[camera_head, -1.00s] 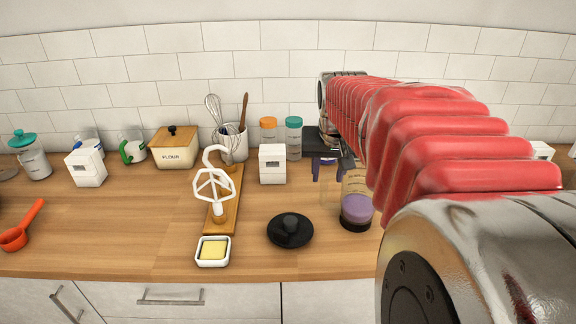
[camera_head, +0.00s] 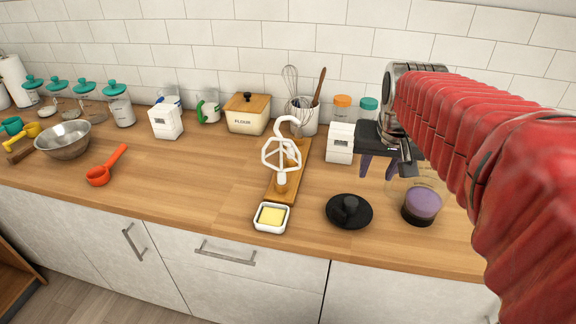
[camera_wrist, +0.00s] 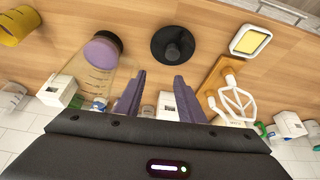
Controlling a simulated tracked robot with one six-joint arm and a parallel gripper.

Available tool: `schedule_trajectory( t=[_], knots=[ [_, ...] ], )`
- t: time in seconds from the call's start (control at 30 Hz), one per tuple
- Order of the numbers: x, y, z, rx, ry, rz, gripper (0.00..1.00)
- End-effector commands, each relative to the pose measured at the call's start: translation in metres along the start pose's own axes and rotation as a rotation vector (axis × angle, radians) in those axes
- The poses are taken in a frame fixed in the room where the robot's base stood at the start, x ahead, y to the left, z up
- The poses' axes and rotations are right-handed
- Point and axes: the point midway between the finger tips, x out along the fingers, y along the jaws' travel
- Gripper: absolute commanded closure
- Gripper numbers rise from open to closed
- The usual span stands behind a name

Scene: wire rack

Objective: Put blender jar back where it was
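The blender jar (camera_head: 424,203) is clear with measuring marks, purple contents and a dark base. It stands on the counter at the right in the head view, partly behind my arm. In the wrist view the jar (camera_wrist: 88,82) is left of my fingers. My gripper (camera_head: 379,167) is open and empty, its purple fingers apart, above the counter to the left of the jar. Both fingers show in the wrist view (camera_wrist: 158,96), with no contact with the jar visible. A round black lid with a knob (camera_head: 349,211) lies on the counter left of the jar.
A butter dish (camera_head: 271,217) and a wooden board (camera_head: 283,185) with white mixer attachments are left of the lid. A white box (camera_head: 340,142) and spice jars stand behind my gripper. A steel bowl (camera_head: 63,140) and orange scoop (camera_head: 106,166) are far left.

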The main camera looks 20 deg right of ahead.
Motion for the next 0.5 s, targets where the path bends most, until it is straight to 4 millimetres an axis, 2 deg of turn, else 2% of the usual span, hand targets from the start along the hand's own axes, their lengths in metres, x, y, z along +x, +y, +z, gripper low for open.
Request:
schedule_trajectory(
  t=[0.03, 0.2, 0.5],
  knots=[
    [-0.006, -0.013, 0.011, -0.031, 0.007, -0.015, 0.64],
    [-0.018, -0.046, 0.05, -0.12, 0.02, -0.059, 0.64],
    [-0.031, -0.088, 0.123, -0.279, 0.044, -0.138, 0.64]
  ],
)
